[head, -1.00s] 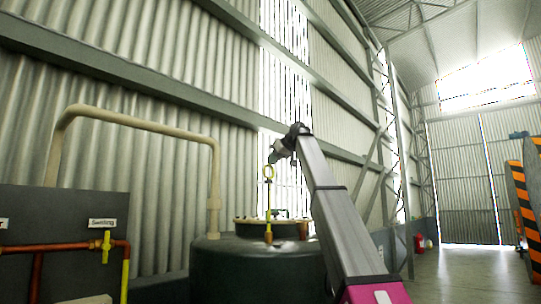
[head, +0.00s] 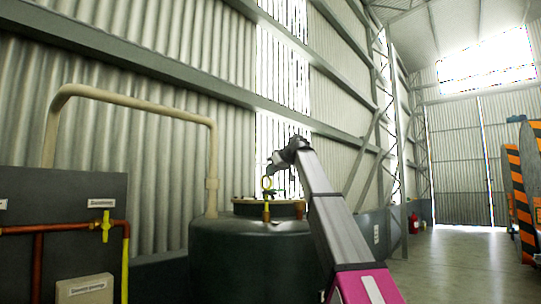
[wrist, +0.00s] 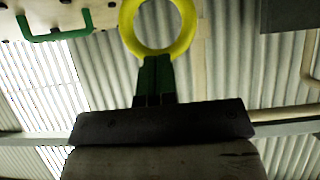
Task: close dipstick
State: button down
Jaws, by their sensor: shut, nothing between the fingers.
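The dipstick (head: 267,196) has a yellow ring handle and stands upright at the top of a dark green tank (head: 250,255). A short length of it shows between the ring and the tank top. My gripper (head: 271,169) reaches in from the right and is by the ring in the head view. In the wrist view the yellow ring (wrist: 159,48) is at the top centre, right at the tips of my shut gripper (wrist: 154,62). Nothing is held between the fingers. Whether they touch the ring is unclear.
A green handle (wrist: 55,30) on the tank lid shows at the wrist view's upper left. A beige pipe (head: 135,108) rises left of the tank. A dark panel (head: 60,215) with copper pipes and a yellow valve stands further left. Open floor (head: 460,260) lies to the right.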

aim_at(268, 190)
notch_tip(268, 190, down, 7)
jog(key=shift+f, duration=0.1)
dwell(0.4)
